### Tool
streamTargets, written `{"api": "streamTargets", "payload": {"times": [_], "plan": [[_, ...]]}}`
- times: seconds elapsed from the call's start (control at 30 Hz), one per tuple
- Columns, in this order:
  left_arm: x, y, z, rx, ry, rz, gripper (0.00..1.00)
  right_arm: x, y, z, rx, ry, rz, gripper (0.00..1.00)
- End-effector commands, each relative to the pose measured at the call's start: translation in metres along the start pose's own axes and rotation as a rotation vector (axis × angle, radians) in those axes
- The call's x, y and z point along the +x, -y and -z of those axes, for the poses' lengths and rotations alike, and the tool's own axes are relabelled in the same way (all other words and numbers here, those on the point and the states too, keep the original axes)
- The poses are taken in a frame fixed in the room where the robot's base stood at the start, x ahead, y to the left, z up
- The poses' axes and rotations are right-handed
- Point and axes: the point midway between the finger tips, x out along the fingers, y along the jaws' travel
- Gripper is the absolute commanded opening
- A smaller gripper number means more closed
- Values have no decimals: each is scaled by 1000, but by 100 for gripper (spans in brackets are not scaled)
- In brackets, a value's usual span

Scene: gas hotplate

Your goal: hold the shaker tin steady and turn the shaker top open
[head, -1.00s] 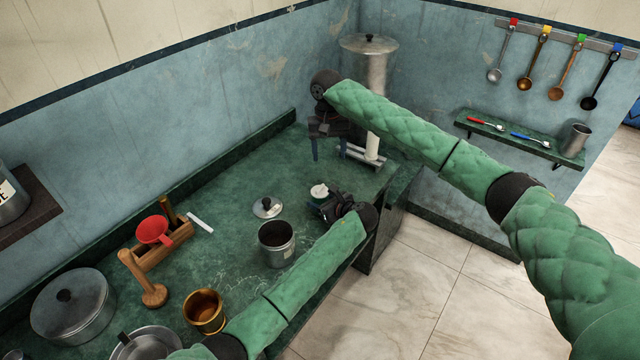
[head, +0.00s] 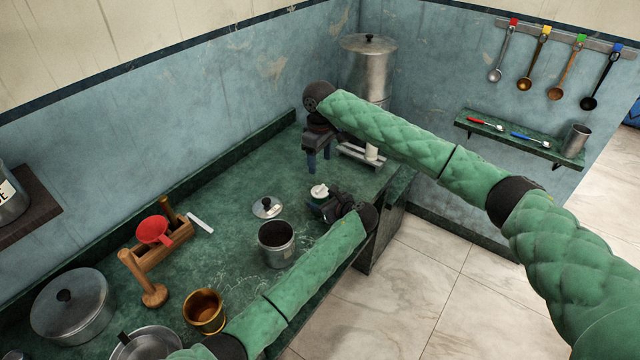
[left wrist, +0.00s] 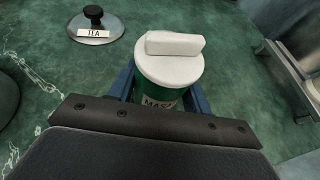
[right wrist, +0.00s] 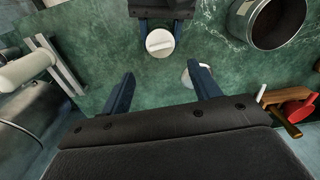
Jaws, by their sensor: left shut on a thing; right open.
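The shaker tin (left wrist: 160,97) is green with a label, partly hidden by my gripper, and stands upright on the counter. Its white shaker top (left wrist: 168,62) is a round lid with a raised bar across it. My left gripper (head: 322,206) is shut around the tin, one blue finger on each side, below the top. In the right wrist view the white top (right wrist: 160,43) shows beyond my right fingertips. My right gripper (head: 318,165) is open and empty, above the counter, farther back than the tin. Its two fingers (right wrist: 163,82) are wide apart and do not touch the top.
A lid labelled TEA (left wrist: 95,25) lies beside the tin, and an open metal canister (head: 276,244) stands near my left forearm. A tall metal urn (head: 367,75) stands in the back corner, behind my right gripper.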

Motion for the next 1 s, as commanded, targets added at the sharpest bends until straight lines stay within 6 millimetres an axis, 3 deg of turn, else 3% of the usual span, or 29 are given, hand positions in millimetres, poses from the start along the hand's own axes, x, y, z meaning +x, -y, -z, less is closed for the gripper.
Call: {"api": "streamTargets", "payload": {"times": [0.5,0.7,1.0], "plan": [[0,0,0,0,0,0,23,84,0,0,3,2,0,62],[0,0,0,0,0,0,23,97,0,0,2,0,0,62],[0,0,0,0,0,0,23,100,0,0,2,0,0,62]]}}
